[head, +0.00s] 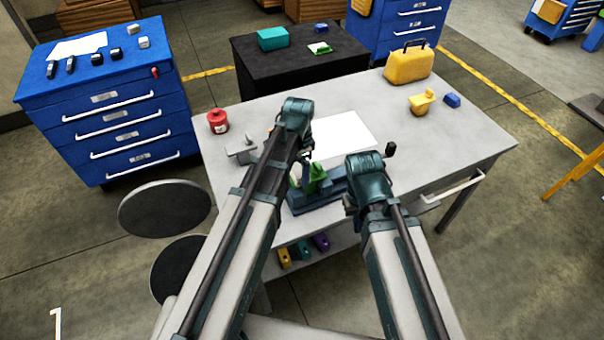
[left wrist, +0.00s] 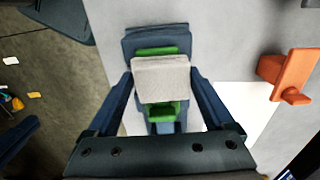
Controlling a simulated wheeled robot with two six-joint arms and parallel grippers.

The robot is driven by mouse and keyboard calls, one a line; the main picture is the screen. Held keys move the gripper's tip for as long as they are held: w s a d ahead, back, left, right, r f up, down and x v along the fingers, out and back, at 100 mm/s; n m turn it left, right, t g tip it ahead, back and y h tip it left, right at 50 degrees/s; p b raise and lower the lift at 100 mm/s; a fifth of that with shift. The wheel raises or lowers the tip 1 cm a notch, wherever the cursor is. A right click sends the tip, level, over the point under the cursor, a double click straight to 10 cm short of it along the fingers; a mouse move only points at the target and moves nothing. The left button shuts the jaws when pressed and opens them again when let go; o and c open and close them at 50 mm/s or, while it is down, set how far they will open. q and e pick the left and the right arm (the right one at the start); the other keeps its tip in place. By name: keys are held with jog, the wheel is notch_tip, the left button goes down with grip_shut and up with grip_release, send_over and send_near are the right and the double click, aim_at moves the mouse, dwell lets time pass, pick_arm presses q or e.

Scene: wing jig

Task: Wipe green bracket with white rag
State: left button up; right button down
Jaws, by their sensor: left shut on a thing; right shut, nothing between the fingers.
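The green bracket (head: 316,178) stands in a blue fixture (head: 318,198) near the table's front edge. In the left wrist view the bracket (left wrist: 162,110) shows above and below the white rag (left wrist: 161,78), a pale block-like pad that hides its middle. My left gripper (head: 303,158) is shut on the rag, one finger on each side, over the bracket. I cannot tell whether rag and bracket touch. My right gripper (head: 352,200) is shut and empty to the right of the fixture; its wrist hides most of its fingers.
A white sheet (head: 345,133) lies on the grey table (head: 470,145) behind the fixture. A red can (head: 218,121) and a grey clamp-like part (head: 240,148) stand at left. A yellow case (head: 408,64), a yellow part (head: 421,103) and a blue block (head: 452,100) stand at right. An orange part (left wrist: 289,74) shows in the left wrist view.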

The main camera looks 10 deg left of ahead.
pick_arm(q)
jog(key=shift+w+a, duration=0.55)
jog(key=shift+w, duration=0.25)
jog(key=shift+r, duration=0.15)
notch_tip(320, 180, up, 6)
jog(key=p, duration=0.6)
notch_tip(320, 180, up, 3)
jog(key=p, duration=0.3)
